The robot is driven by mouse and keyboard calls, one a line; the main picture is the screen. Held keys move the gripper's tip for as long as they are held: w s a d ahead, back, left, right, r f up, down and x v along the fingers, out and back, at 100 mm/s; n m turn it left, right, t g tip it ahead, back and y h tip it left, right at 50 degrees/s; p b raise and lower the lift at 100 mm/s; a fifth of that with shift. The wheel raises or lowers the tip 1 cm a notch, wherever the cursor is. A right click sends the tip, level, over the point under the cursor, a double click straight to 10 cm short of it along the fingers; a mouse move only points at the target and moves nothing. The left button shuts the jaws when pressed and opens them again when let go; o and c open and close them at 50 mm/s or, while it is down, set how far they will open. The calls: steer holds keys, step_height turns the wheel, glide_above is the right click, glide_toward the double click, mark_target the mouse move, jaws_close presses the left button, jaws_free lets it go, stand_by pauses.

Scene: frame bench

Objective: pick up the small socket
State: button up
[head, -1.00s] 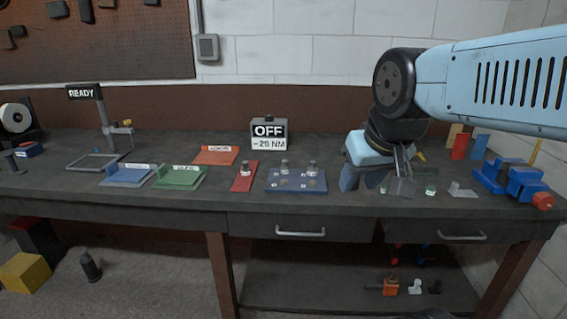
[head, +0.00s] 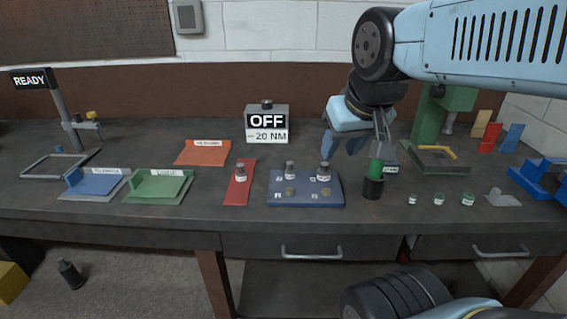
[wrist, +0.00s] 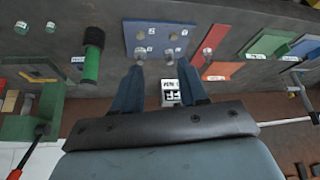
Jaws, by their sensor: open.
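The blue block (head: 305,203) stands near the bench's middle. Two metal sockets stand at its back, a left one (head: 289,170) and a right one (head: 323,171). Two lower round pieces are in front of them. Another socket (head: 240,173) stands on the red mat (head: 236,197). I cannot tell which is the small socket. My gripper (head: 343,143) is open and empty, above and behind the block's right end. In the wrist view my fingers (wrist: 160,88) are apart, with the block (wrist: 157,42) and its sockets beyond the tips.
Several small labelled pieces (head: 438,200) lie further right. The torque display (head: 267,124) reads OFF and 20 NM behind. Orange (head: 203,155) and green (head: 158,188) trays are to the left.

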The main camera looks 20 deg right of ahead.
steer(key=shift+a, duration=0.1)
steer(key=shift+o, duration=0.3)
steer(key=shift+o, duration=0.8)
steer(key=shift+w, duration=0.1)
steer(key=shift+o, duration=0.7)
steer(key=shift+w+a+n, duration=0.1)
steer(key=shift+w+n, duration=0.15)
steer(key=shift+n, duration=0.25)
steer(key=shift+o, duration=0.4)
steer(key=w+f+n+h, duration=0.1)
steer(key=w+n, duration=0.5)
steer(key=n, duration=0.1)
steer(key=shift+w+a+n+g, duration=0.15)
steer(key=shift+w+n+g, duration=0.15)
steer(key=shift+n+g, duration=0.1)
steer(key=n+g+h, duration=0.1)
steer(key=n, duration=2)
glide_toward(290, 164)
steer(key=shift+x, duration=5.8)
